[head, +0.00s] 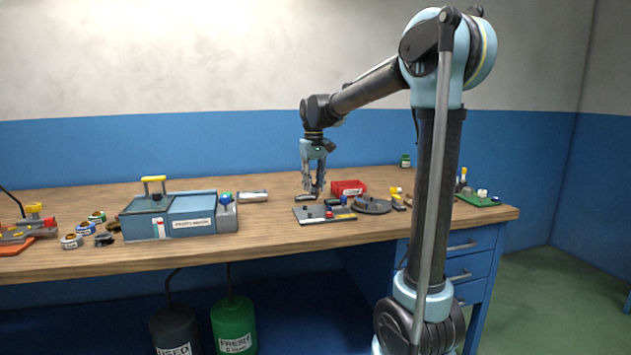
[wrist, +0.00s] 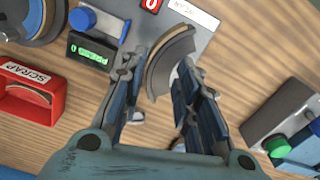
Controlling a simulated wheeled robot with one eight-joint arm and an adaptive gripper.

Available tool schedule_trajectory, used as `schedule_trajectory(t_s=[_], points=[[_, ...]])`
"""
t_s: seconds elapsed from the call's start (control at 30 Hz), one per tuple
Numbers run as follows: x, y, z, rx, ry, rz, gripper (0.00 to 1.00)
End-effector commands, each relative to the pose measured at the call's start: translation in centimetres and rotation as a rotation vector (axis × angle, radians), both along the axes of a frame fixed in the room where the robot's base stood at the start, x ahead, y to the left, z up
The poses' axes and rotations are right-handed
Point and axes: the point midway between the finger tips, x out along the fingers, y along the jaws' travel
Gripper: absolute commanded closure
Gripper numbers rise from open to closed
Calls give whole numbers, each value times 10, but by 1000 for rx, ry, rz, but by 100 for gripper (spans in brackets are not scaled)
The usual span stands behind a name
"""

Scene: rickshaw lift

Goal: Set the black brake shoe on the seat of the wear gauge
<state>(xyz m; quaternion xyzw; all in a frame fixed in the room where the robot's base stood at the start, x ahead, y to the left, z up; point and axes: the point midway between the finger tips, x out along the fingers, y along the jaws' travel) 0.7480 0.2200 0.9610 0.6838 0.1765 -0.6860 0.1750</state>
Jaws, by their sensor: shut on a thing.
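My gripper (head: 313,191) is low over the bench, just behind the grey wear gauge plate (head: 318,217). In the wrist view my gripper (wrist: 160,70) is shut on the black brake shoe (wrist: 172,58), a curved dark piece with a lighter grey-brown face, between its fingertips. In the head view the dark shoe (head: 306,197) is small beneath the fingers. The gauge plate (wrist: 195,22) lies just beyond the shoe, with a red "0" tag and a white label. I cannot tell whether the shoe touches the bench, and the seat cannot be made out clearly.
A red scrap bin (head: 348,187) and a dark round disc (head: 372,206) stand right of the gauge. A blue-grey machine (head: 170,215) with a yellow handle is to the left. Bench behind is partly clear.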

Motion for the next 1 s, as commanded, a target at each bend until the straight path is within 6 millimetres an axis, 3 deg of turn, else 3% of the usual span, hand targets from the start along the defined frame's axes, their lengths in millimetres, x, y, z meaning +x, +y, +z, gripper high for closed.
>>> schedule_trajectory(t_s=[0.27, 1.0], points=[[1, -1, -5, 0, 0, -2, 99], [2, -7, -59, 0, 0, -10, 99]])
